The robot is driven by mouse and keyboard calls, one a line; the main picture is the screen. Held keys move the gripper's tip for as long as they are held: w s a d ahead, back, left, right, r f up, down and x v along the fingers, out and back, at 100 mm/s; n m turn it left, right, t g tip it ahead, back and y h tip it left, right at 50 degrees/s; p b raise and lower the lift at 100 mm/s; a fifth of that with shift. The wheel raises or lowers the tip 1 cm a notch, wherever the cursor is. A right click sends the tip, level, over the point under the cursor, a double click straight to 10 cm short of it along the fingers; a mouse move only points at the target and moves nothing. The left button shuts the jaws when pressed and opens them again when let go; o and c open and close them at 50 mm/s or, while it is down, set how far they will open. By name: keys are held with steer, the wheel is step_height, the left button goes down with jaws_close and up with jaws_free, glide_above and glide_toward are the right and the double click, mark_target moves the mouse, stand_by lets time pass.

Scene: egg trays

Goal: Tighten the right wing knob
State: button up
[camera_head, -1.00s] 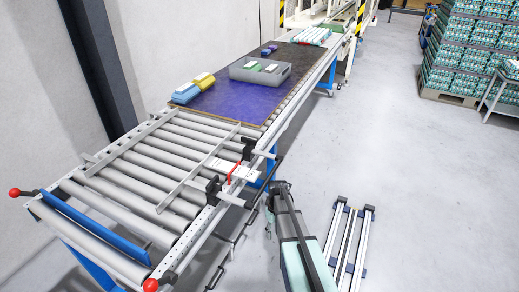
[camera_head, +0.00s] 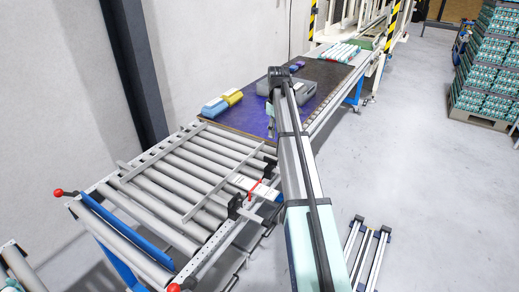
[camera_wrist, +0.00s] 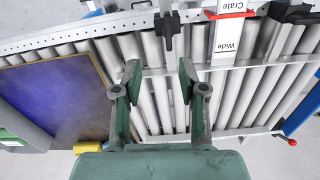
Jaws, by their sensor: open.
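My gripper (camera_wrist: 160,82) is open and empty in the wrist view, with its two green fingers apart above the rollers. In the wrist view, one black knob clamp (camera_wrist: 168,28) sits on the side rail just beyond the fingertips, and a second black clamp (camera_wrist: 291,11) is at the upper right. Neither is touched. In the head view, a black clamp (camera_head: 235,205) stands at the near part of the conveyor's side rail; the farther one is partly hidden by my arm. I cannot see the wings' angle clearly.
A label plate reading "Crate" and "Wide" (camera_wrist: 228,42) with a red pointer (camera_wrist: 232,14) lies between the clamps. Guide bars cross the rollers (camera_head: 165,165).

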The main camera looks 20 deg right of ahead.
mark_target(271, 159)
steer(key=shift+n, duration=0.4)
steer(key=f+p, duration=0.1)
steer(key=f, duration=0.3)
steer(key=a+f+p, duration=0.1)
steer(key=f, duration=0.4)
steer(key=f+p, duration=0.2)
steer(key=f, duration=0.3)
steer(key=shift+w+a+f, duration=0.1)
steer(key=shift+a+f, duration=0.1)
steer(key=shift+a, duration=0.15)
jaws_close()
